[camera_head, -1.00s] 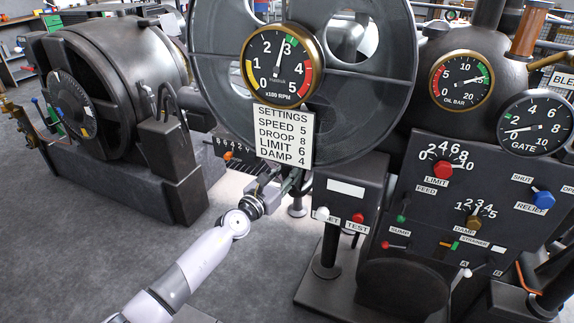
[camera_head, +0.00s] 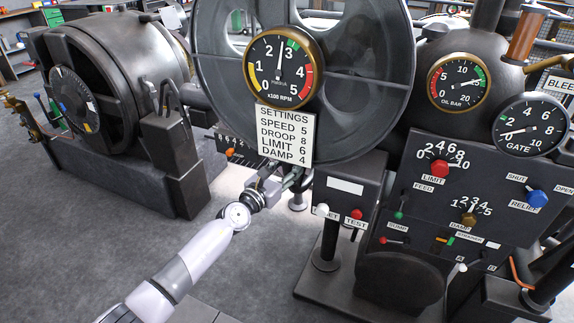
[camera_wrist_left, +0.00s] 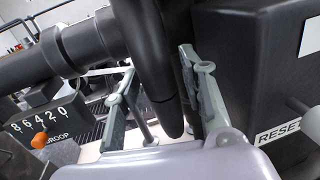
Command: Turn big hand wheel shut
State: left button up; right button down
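A big dark grey wheel with large cutouts (camera_head: 372,110) stands upright behind the RPM gauge and the settings plate, which hide its middle. My left gripper (camera_head: 286,182) is low at the wheel's bottom edge, left of the small switch box. In the left wrist view the two fingers (camera_wrist_left: 160,95) stand apart on either side of a thick black curved bar (camera_wrist_left: 158,55), which looks like a wheel rim. A gap shows between the left finger and the bar; I cannot tell whether the right finger touches it. My right gripper is not in view.
The GATE gauge (camera_head: 530,124) reads near 0. The switch box (camera_head: 345,190) is close to the right of my gripper; an orange droop knob (camera_wrist_left: 39,140) is to its left. A control panel (camera_head: 470,200) stands right, a big dynamo (camera_head: 125,70) left. The floor at lower left is clear.

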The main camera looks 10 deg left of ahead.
pick_arm(q)
jog(key=shift+o, duration=0.5)
jog(key=shift+w+f, duration=0.1)
jog(key=shift+f, duration=0.1)
jog(key=shift+s+f, duration=0.1)
jog(key=shift+s, duration=0.3)
jog(key=v, duration=1.1)
jog(key=shift+s+a+r, duration=0.15)
jog(key=shift+a+r, duration=0.1)
jog(key=shift+a, duration=0.05)
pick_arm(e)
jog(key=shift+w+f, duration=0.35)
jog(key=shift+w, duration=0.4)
pick_arm(q)
jog(key=shift+c, duration=0.5)
